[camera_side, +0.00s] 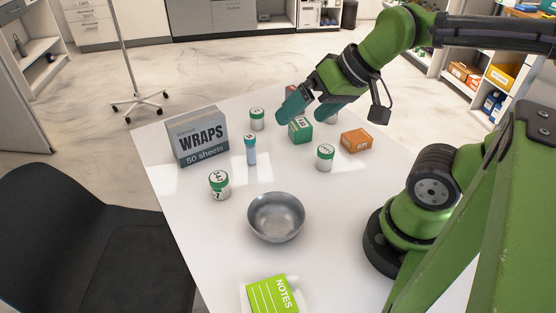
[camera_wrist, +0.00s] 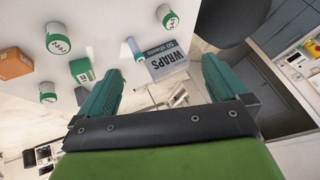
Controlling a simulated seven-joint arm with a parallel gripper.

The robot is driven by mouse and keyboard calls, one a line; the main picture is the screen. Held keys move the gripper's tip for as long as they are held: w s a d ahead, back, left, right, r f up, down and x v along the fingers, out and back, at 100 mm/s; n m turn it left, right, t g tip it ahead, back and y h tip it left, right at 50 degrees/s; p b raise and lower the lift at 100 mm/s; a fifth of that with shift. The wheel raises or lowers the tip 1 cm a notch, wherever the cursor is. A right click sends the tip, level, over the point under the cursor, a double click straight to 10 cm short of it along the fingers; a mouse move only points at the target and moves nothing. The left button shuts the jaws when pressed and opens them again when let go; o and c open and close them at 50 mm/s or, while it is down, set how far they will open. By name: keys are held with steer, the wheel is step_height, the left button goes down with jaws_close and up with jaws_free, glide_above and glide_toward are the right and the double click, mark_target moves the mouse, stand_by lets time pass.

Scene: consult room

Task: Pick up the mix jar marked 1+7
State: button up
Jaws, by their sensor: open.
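One is at the front left (camera_side: 219,186), one right of centre (camera_side: 325,158), one at the back (camera_side: 257,119); another is partly hidden behind my gripper. The front-left jar seems to carry a 7, but I cannot read any marking as 1+7 for certain. In the wrist view, jars show at the top (camera_wrist: 167,18), upper left (camera_wrist: 58,40) and left (camera_wrist: 47,92). My gripper (camera_side: 312,108) is open and empty, above the back of the table by the green box. Its teal fingers (camera_wrist: 160,68) stand wide apart.
A grey WRAPS box (camera_side: 198,136) stands at the left, a blue-capped tube (camera_side: 250,150) beside it. A green box (camera_side: 300,131) and an orange box (camera_side: 356,141) stand near the back jars. A metal bowl (camera_side: 276,218) and a green NOTES pad (camera_side: 273,295) are in front.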

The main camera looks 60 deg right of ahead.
steer(key=c, duration=0.4)
steer(key=n+g+h, duration=0.2)
steer(key=n+g, duration=0.1)
steer(key=n, duration=0.1)
glide_toward(260, 112)
steer(key=x, duration=1.3)
